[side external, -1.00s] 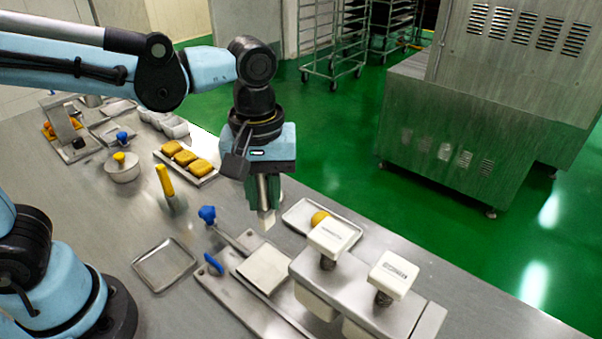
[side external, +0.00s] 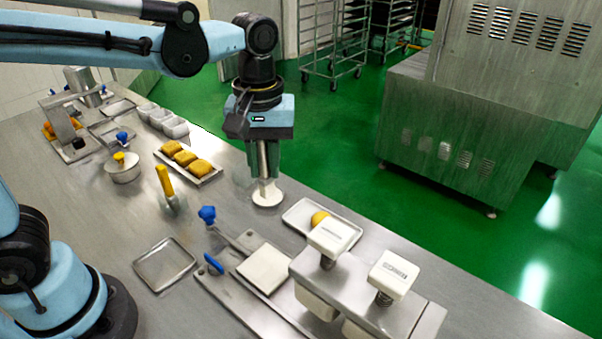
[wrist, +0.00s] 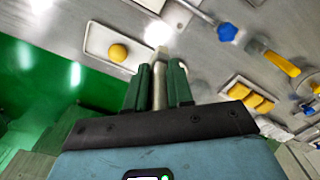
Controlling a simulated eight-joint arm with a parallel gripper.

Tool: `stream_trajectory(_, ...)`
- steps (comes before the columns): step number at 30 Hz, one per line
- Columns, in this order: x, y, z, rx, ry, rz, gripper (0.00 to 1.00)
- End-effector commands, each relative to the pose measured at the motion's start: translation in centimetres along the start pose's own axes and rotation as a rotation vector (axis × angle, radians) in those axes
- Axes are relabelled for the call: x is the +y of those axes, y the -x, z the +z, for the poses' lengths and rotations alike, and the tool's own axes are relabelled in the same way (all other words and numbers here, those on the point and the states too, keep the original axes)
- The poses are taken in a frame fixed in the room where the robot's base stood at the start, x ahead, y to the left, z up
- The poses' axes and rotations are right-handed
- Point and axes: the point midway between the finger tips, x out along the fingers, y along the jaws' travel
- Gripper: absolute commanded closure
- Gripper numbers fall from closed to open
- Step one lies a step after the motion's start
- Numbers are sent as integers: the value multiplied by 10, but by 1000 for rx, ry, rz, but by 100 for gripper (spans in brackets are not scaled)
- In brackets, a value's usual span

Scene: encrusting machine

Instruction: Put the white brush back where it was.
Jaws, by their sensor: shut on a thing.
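The white brush (side external: 264,185) hangs upright below my gripper (side external: 265,172). It has a grey metal handle and a pale, blocky tip. My gripper is shut on the handle, between two green fingers. The brush tip is over a small white round dish (side external: 268,199) near the far edge of the table; I cannot tell if they touch. In the wrist view the brush (wrist: 160,57) sticks out between the fingers of my gripper (wrist: 158,76), and the dish is mostly hidden behind it.
A tray with a yellow ball (side external: 319,218) lies right of the dish, near white-topped dispensers (side external: 335,236). A tray of yellow-brown cakes (side external: 186,158) is to the left. An empty tray (side external: 165,265) lies in front.

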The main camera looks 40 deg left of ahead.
Motion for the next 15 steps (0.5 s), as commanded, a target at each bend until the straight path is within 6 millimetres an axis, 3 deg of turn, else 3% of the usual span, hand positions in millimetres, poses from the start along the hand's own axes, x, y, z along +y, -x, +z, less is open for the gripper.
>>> stream_trajectory(1, -3, 1, -17, 0, -1, -1, 100)
stream_trajectory(4, -9, 2, -41, 1, -22, -2, 100)
stream_trajectory(10, -20, -1, -70, 2, -46, -3, 100)
stream_trajectory(15, -36, -19, -97, 2, -44, -3, 100)
